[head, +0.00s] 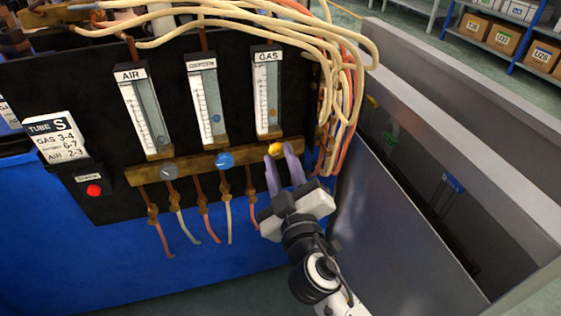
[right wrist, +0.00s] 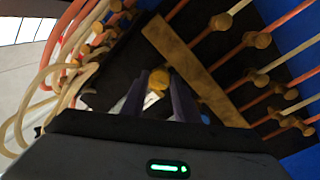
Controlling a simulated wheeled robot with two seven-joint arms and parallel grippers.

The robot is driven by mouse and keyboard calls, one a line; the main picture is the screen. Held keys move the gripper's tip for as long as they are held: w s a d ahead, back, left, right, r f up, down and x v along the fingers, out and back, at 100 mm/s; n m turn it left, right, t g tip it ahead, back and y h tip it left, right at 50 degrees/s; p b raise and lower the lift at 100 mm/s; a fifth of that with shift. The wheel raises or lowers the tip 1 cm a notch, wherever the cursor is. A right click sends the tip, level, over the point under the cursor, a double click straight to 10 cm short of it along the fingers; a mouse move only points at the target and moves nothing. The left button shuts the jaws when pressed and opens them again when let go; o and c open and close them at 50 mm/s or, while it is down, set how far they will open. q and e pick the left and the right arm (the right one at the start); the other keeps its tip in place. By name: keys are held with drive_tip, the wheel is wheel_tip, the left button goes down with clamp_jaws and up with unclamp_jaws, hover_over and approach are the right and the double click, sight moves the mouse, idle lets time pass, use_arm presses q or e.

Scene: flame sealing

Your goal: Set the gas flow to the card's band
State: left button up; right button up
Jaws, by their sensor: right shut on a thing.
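The black panel (head: 100,95) carries three flow tubes: AIR (head: 143,108), a middle one (head: 205,95) with a small label, and GAS (head: 267,92). The GAS tube has a small amber float (head: 273,113) low in its scale; its exact reading is too small to tell. The card (head: 60,136) reads TUBE S, GAS 3-4, a middle line 6-7, AIR 2-3. My right gripper (head: 281,156) is shut on the yellow gas knob (head: 274,149) below the GAS tube. The knob also shows between the fingers in the right wrist view (right wrist: 158,79). My left gripper is out of view.
A grey knob (head: 169,171) and a blue knob (head: 225,160) sit along the brass bar (head: 142,177), left of the gas knob. Pale and orange hoses (head: 340,90) hang close at the right. A grey partition (head: 400,200) stands right of my arm.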

drive_tip(key=shift+n, duration=0.9)
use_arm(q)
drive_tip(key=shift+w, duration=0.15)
use_arm(e)
drive_tip(key=o, duration=1.1)
drive_tip(key=shift+c, duration=0.2)
